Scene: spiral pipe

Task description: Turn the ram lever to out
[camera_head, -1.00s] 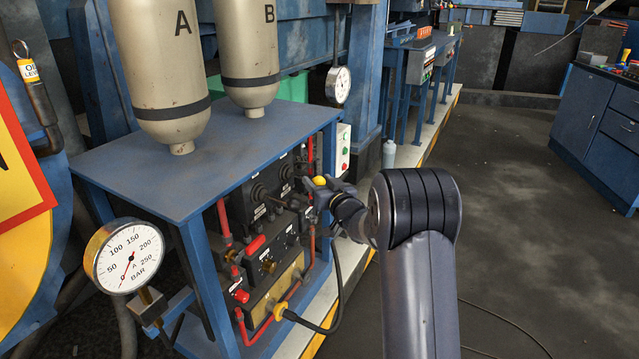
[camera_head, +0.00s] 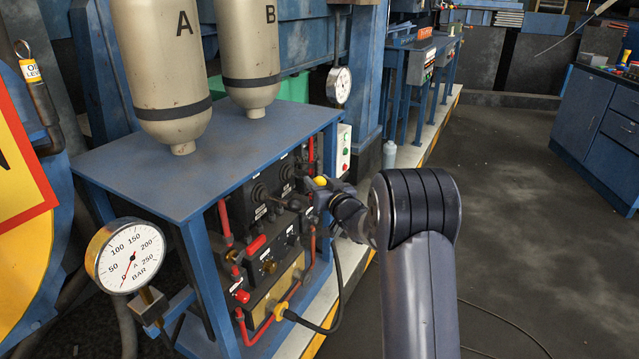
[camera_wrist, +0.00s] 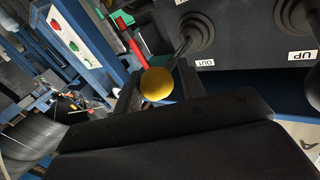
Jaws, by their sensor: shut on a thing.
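The ram lever shows in the wrist view as a dark rod with a yellow ball knob (camera_wrist: 157,84). Its rod runs up and right to a round black rubber boot on the dark panel. A white OUT label (camera_wrist: 204,62) sits on the panel just below that boot. My gripper (camera_wrist: 157,90) is shut on the lever near its knob, one finger on each side. In the head view my gripper (camera_head: 322,186) is at the right front of the valve panel, with the yellow knob (camera_head: 320,181) showing above it. The grip contact itself is partly hidden.
A second boot and an UP label (camera_wrist: 302,55) lie right of the lever. The blue bench (camera_head: 220,165) stands over the panel, carrying tanks A and B. Red pipes, a black hose (camera_head: 338,290) and a pressure gauge (camera_head: 126,256) are close by. The floor at right is open.

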